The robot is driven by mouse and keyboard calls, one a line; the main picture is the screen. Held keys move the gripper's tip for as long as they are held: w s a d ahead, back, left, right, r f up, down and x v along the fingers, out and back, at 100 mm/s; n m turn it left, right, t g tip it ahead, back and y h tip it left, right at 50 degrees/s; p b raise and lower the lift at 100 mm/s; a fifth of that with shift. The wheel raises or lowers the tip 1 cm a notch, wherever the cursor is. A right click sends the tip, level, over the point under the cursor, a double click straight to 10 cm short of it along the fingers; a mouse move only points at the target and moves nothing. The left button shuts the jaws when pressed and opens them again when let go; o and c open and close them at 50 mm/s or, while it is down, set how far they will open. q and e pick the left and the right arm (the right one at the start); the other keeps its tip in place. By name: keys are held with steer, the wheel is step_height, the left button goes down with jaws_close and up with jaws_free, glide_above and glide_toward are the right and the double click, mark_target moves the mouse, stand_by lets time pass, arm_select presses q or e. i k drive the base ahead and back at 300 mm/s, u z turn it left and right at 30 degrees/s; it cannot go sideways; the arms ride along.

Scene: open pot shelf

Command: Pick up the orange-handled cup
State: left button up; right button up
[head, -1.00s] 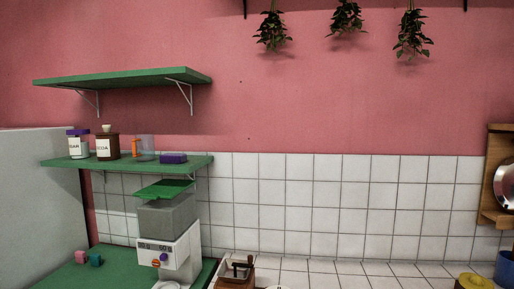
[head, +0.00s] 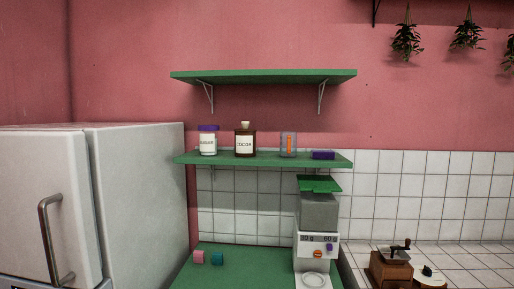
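The orange-handled cup (head: 288,145) stands upright on the lower green shelf (head: 228,160). It is a clear, greyish cup, and its orange handle shows at its front, facing me. A brown cocoa jar stands to its left and a purple block lies to its right. Neither of my grippers is in the head view.
On the lower shelf are a sugar jar (head: 208,142), the cocoa jar (head: 245,143) and the purple block (head: 323,155). An empty upper shelf (head: 263,76) hangs above. A coffee machine (head: 318,243) stands below. A white fridge (head: 135,200) is at left, a grinder (head: 391,267) at lower right.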

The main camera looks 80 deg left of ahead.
mark_target(288, 148)
steer(key=z, duration=0.15)
steer(key=k, duration=0.7)
steer(key=u, duration=2.05)
